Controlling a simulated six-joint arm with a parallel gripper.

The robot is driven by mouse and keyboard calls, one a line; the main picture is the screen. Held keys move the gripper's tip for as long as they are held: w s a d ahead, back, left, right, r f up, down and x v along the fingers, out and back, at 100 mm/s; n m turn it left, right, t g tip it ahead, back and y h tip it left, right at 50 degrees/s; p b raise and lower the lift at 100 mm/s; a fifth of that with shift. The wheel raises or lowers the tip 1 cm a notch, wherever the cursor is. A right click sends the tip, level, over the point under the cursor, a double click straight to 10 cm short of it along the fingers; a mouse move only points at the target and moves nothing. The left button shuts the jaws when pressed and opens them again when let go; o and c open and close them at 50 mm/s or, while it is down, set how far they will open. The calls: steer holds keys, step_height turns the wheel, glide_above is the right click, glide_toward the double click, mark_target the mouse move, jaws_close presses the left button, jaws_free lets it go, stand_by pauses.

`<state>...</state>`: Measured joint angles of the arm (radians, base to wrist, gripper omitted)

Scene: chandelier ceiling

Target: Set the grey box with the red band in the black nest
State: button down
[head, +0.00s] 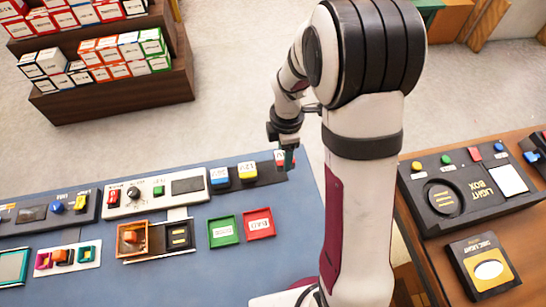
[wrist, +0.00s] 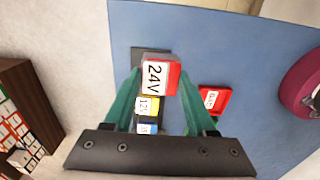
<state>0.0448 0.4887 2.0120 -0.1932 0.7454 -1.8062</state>
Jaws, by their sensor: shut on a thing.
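The grey box with the red band (wrist: 158,75), labelled 24V, sits between the green fingers of my gripper (wrist: 155,82) in the wrist view. My gripper (head: 288,160) is shut on it. In the head view the box (head: 279,157) is partly hidden by the fingers, at the right end of a black strip (head: 272,174). I cannot tell whether it touches the strip or hangs just above it. The black nest (head: 180,248), a black tray with yellow marks inside, lies on the blue table to the left and nearer. It looks empty.
A blue box (head: 220,178) and a yellow box (head: 247,172) stand on the strip, left of the held box. A green tray (head: 223,231), a red tray (head: 259,224) and an orange tray (head: 133,238) lie near the nest. Control panels (head: 155,192) stand behind.

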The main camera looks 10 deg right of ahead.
steer(key=s+d+r, duration=0.4)
steer(key=d+r, duration=0.1)
steer(key=d, duration=0.2)
steer(key=w+a+f+n, duration=0.15)
steer(key=a+n, duration=0.85)
steer(key=a, duration=1)
steer(key=shift+s+a+f+n, duration=1.15)
steer(key=shift+s+a+n, duration=0.25)
steer(key=shift+a, duration=1.3)
steer(key=shift+s+a+f+n, duration=1.2)
steer(key=shift+s+a, duration=0.35)
steer(key=shift+a, duration=1.1)
steer(key=shift+s+a+f+n, duration=1.05)
steer(key=shift+s+a+n, duration=0.4)
steer(key=shift+a, duration=1.25)
steer(key=shift+f, duration=0.25)
steer(key=shift+f, duration=0.35)
steer(key=shift+f, duration=0.5)
